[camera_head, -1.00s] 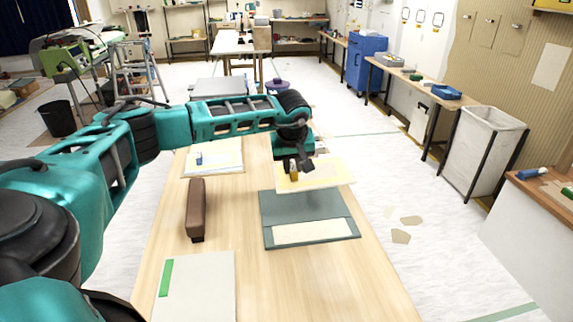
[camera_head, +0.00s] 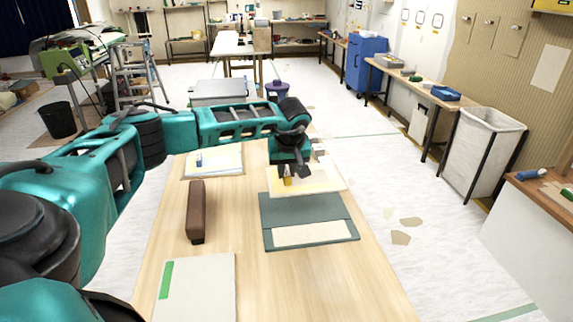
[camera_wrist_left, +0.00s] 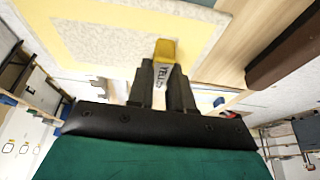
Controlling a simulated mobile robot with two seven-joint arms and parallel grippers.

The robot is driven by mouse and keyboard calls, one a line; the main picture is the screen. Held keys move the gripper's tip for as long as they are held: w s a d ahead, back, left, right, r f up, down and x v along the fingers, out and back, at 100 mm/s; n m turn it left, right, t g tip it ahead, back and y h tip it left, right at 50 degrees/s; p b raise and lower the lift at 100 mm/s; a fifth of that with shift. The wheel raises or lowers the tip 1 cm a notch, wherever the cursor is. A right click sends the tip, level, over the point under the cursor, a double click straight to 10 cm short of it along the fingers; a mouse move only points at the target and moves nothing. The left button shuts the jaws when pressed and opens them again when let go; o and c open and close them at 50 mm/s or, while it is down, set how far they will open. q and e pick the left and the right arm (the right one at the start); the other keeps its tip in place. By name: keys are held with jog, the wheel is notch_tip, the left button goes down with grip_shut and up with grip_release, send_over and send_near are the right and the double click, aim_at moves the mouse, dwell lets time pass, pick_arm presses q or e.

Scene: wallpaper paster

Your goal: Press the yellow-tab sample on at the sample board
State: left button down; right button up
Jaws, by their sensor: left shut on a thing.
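The yellow-tab sample (camera_head: 322,181) is a cream sheet with a pale yellow border. It also shows in the left wrist view (camera_wrist_left: 90,40), with a textured grey patch. My left gripper (camera_head: 292,176) is shut on its yellow tab (camera_wrist_left: 165,50), which bears a white label reading "YELLOW". In the head view the sample overlaps the far edge of the dark grey-green sample board (camera_head: 283,206); I cannot tell whether they touch. The board has a cream strip along its near side. My right gripper is not in view.
A long brown block (camera_head: 196,212) lies on the wooden table (camera_head: 290,286), left of the board. A green-tab sheet (camera_head: 205,285) lies at the front left, and a blue-tab sheet (camera_head: 228,163) at the back left. The table is clear in front of the board.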

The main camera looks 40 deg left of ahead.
pick_arm(q)
notch_tip(320, 180, down, 7)
jog(key=b, duration=0.3)
jog(key=shift+r+b, duration=0.2)
jog(key=shift+b, duration=0.1)
jog(key=shift+f, duration=0.4)
jog(key=shift+f+b, duration=1.15)
jog(key=shift+f, duration=0.3)
jog(key=shift+f, duration=0.1)
dwell(0.8)
jog(key=c, duration=0.9)
grip_release()
jog(key=shift+c, duration=0.2)
